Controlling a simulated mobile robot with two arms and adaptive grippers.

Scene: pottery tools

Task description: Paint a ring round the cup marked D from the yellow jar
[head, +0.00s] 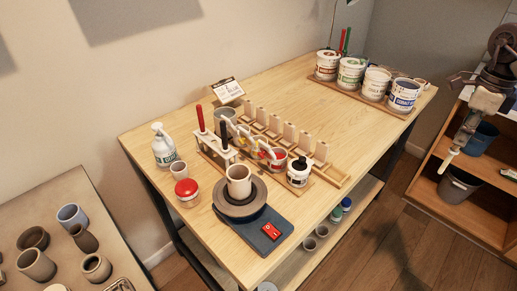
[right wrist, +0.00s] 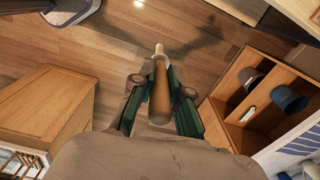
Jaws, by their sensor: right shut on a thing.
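A plain pale cup (head: 239,182) stands upright on the dark turning wheel (head: 262,226) at the table's front; no letter is readable on it. A small jar with yellow showing (head: 263,152) stands in the row behind it, partly hidden by white handles. My right gripper (head: 463,136) is at the far right, over the floor and well away from the table. In the right wrist view its fingers (right wrist: 160,98) are shut on a brown wooden-handled tool (right wrist: 158,92) with a pale end. I cannot tell whether it is a brush. My left gripper is out of view.
A wooden rack (head: 325,172) lies behind. Large tubs (head: 375,84) stand at the far end. A shelf (head: 480,180) with buckets is near my right gripper.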

